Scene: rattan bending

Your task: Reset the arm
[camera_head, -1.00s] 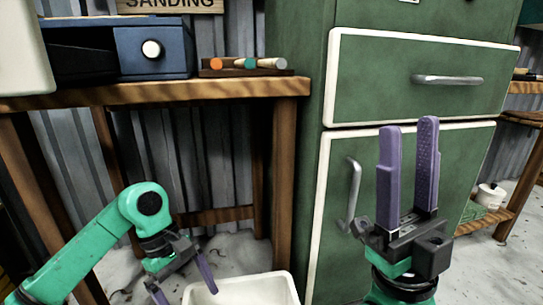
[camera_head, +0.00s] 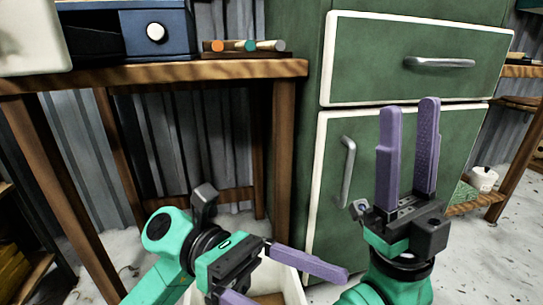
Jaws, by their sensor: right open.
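My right gripper (camera_head: 409,110) points upward in front of the green cabinet. Its two purple fingers stand apart with nothing between them. My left gripper (camera_head: 290,287) is low in the middle of the view, over a white bin, and points to the right. One purple finger shows fully and the other is partly cut off by the bottom edge. The fingers are apart and I see nothing held between them.
The green cabinet (camera_head: 395,75) has a white-edged drawer and a door with metal handles. A wooden table (camera_head: 200,72) at left carries a blue box (camera_head: 155,30) and a rack of coloured sticks (camera_head: 245,48). The white bin (camera_head: 292,285) stands on the floor.

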